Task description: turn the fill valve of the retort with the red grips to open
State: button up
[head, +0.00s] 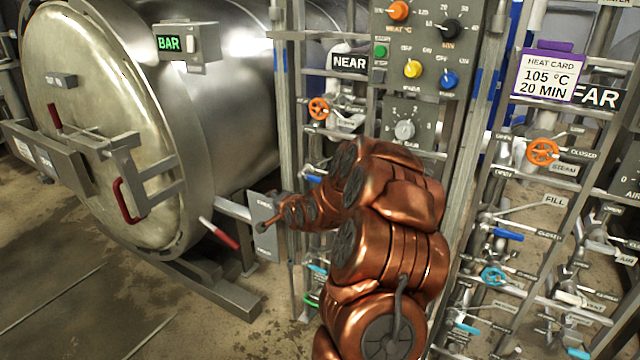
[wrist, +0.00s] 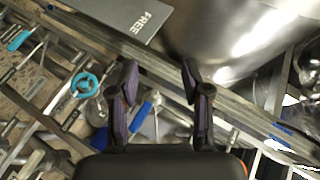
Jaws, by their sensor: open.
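The retort with the red grips (head: 130,200) stands at left in the head view, its round door shut. On the near rack beside it, a blue lever (head: 313,179) shows just left of my copper arm. In the wrist view a blue lever (wrist: 146,108) lies between my fingers, beyond the left one, which hides part of it. My gripper (wrist: 160,72) is open and empty, its two dark fingers apart. I cannot tell whether either touches the lever. My arm hides the gripper and most of the near valves in the head view.
A teal wheel (wrist: 85,85) sits left of my fingers, and a FREE plate (wrist: 115,14) lies above them. Rack rails cross close by. An orange wheel (head: 319,108) is higher on the near rack. The far rack has its own blue lever (head: 508,234) under a FILL label (head: 553,201).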

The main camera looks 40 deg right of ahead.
jog(key=d+f+m+t+h, duration=0.2)
jog(key=d+m, duration=0.1)
jog(key=d, duration=0.5)
jog(key=m+t+h, duration=0.1)
jog(key=m+h, duration=0.2)
jog(key=m, duration=0.1)
send_near(320, 181)
jog(key=x, duration=0.4)
jog(key=shift+p+x, duration=0.6)
jog(key=shift+x, duration=2.8)
jog(key=shift+d+f, duration=0.1)
jog(key=shift+f, duration=0.05)
jog(key=shift+c, duration=0.3)
grip_shut()
